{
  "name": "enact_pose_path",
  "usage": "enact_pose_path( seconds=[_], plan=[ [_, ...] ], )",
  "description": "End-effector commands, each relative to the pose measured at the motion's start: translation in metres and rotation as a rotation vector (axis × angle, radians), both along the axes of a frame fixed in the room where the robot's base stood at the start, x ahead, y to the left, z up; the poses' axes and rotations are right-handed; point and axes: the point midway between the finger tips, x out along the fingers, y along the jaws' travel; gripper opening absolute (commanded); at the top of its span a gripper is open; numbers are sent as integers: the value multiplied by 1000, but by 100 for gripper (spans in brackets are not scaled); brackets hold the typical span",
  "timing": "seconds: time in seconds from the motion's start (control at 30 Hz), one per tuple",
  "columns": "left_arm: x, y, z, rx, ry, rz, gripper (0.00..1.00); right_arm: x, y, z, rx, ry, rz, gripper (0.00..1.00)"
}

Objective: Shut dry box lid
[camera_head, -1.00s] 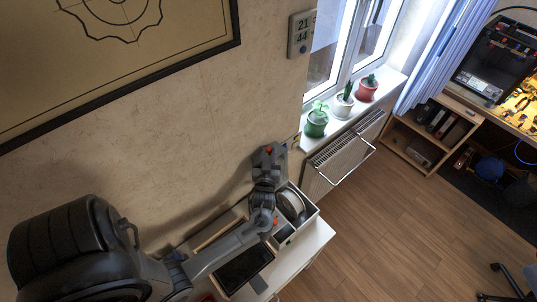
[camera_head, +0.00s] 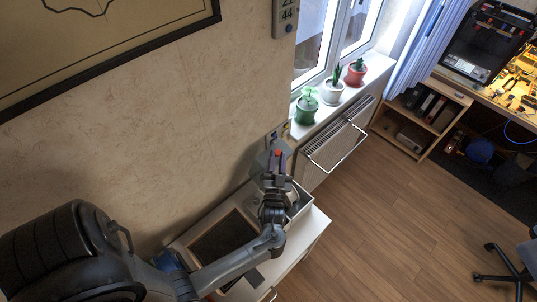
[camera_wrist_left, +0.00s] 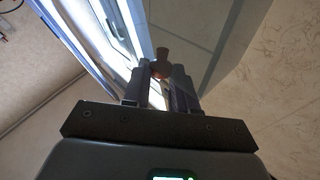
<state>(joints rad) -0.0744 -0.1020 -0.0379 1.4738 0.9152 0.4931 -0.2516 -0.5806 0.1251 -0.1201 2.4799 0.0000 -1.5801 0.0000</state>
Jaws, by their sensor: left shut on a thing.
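The dry box (camera_head: 304,206) stands on the white cabinet by the wall, largely hidden behind my left wrist. Its translucent grey lid (camera_head: 262,160) stands raised at the wall side. My left gripper (camera_head: 278,160) is at the lid, shut on its small reddish knob (camera_head: 278,152). In the left wrist view the knob (camera_wrist_left: 161,62) sits at the fingertips (camera_wrist_left: 160,78), with the clear lid panel (camera_wrist_left: 195,30) beyond. The inside of the box is mostly hidden. My right gripper is not in view.
A dark-bottomed tray (camera_head: 222,240) lies on the cabinet (camera_head: 316,222) left of the box. A radiator (camera_head: 335,135) and a windowsill with a green pot (camera_head: 306,108), white pot and red pot are to the right.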

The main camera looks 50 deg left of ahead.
Motion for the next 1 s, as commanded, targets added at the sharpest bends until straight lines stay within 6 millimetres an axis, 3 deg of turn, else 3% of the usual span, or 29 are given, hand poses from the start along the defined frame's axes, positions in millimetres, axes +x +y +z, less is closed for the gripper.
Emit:
enact_pose_path(
  seconds=[0.1,0.33,0.87,0.9,1.0],
  plan=[
    [2,-14,-7,68,4,1,0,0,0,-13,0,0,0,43],
    [4,-31,-10,154,13,0,0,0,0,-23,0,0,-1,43],
    [4,-36,-10,180,16,0,0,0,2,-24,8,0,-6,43],
    [4,-36,-10,180,16,0,33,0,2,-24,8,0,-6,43],
    [4,-36,-11,179,17,1,48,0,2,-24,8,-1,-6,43]
  ],
)
